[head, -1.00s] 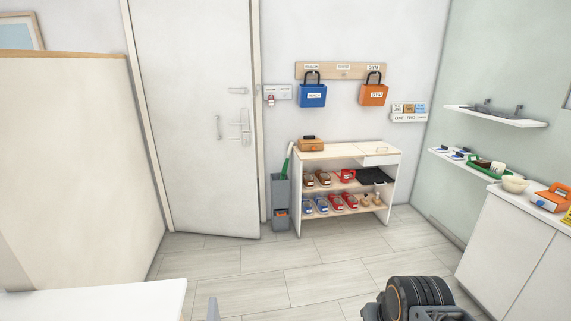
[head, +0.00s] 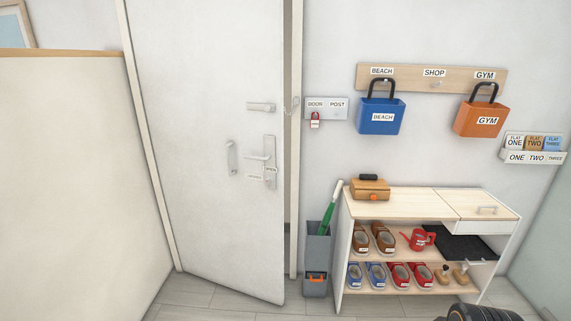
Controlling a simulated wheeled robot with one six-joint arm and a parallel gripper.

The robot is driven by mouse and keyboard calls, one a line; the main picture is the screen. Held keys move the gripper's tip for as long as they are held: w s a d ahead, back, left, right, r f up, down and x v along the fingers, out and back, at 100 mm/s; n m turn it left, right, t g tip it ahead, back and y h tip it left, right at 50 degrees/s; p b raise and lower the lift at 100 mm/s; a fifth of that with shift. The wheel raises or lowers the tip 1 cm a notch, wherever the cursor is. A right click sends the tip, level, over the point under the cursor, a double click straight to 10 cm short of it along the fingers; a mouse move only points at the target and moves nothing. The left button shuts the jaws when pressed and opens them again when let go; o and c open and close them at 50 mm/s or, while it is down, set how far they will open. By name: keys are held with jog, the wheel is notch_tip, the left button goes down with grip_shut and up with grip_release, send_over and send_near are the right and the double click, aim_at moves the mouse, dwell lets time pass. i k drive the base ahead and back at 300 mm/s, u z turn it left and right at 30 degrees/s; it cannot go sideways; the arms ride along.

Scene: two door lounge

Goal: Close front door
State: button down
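The white front door (head: 205,120) stands slightly ajar. Its left side meets the frame, and its right edge stands out from the right jamb (head: 297,150), leaving a narrow dark gap. A pull handle (head: 231,157) and a lever handle with a lock plate (head: 268,162) are on its face, with a small tag near the lock. A latch (head: 261,107) sits higher up, with a small chain or hook at the jamb. My gripper is not in view; only a dark part of my arm shows at the bottom right.
A grey bin (head: 317,255) with a green-handled item stands right of the door, beside a shoe shelf (head: 410,213). Blue (head: 381,115) and orange (head: 482,118) bags hang above. A beige partition (head: 70,170) stands at left. The floor before the door looks clear.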

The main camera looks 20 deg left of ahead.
aim_at(208, 70)
jog(key=i, duration=0.85)
jog(key=u, duration=2.6)
jog(key=i, duration=2.85)
jog(key=z, duration=2.5)
